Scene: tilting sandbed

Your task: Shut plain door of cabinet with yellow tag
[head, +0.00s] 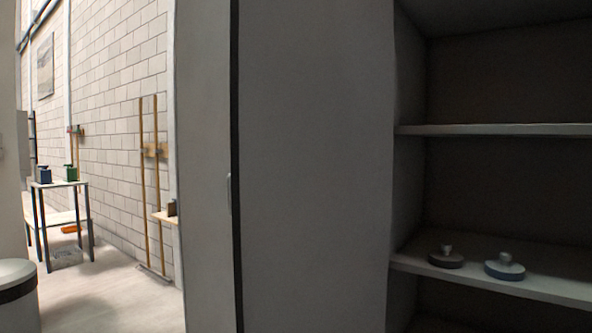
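A tall grey cabinet fills the right part of the head view. Its right side stands open, showing a dark interior with an upper shelf (500,130) and a lower shelf (560,288). A plain grey panel (315,170) stands just left of the opening; I cannot tell whether it is the swung-open door or part of the cabinet. A narrower grey panel (205,170) lies further left, past a dark vertical gap, with a small pale handle (229,193) at its edge. No yellow tag shows. Neither of my grippers is in view.
A dark round knobbed object (445,260) and a blue-grey one (505,270) rest on the lower shelf. At the left, open floor (110,295) runs to a brick wall (120,100). A small table (62,184) holds a blue and a green item.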

